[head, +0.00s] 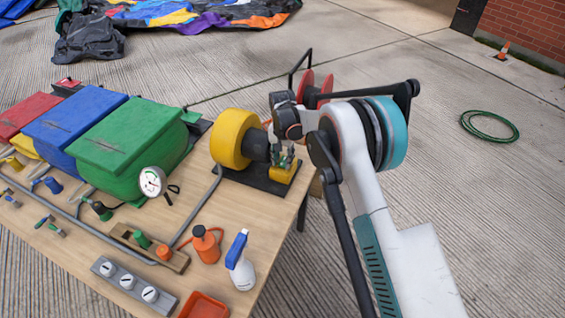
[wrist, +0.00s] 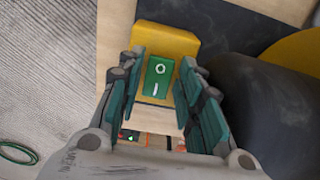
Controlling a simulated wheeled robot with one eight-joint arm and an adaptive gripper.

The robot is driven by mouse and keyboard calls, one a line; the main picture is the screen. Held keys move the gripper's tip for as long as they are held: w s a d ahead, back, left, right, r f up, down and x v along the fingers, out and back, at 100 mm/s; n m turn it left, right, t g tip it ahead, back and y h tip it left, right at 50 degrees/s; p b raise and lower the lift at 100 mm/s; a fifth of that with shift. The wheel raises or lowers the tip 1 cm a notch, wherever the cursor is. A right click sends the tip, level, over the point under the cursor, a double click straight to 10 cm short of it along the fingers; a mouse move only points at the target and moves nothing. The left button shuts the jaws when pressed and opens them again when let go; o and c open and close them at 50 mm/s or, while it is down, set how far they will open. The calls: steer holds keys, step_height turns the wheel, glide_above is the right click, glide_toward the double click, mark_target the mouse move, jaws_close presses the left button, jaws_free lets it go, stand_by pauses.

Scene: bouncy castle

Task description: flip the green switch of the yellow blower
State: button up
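The yellow blower (head: 228,138) stands on a dark base plate near the right end of the wooden table. Its yellow switch box (head: 285,172) sits at the right of that plate. In the wrist view the green switch (wrist: 158,78) is on the yellow box (wrist: 165,40), with a white O above a white I. I cannot tell which side is pressed in. My gripper (wrist: 162,62) is open, its fingers apart on either side of the switch. In the head view my gripper (head: 283,158) is at the box and hides the switch; contact cannot be told.
A gauge (head: 152,182), an orange bottle (head: 206,246) and a spray bottle (head: 241,265) stand in front of the blower. A red reel (head: 315,90) is behind my arm. The right-hand floor is mostly clear.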

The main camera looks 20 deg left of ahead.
steer(key=shift+f, duration=0.4)
steer(key=shift+c, duration=0.3)
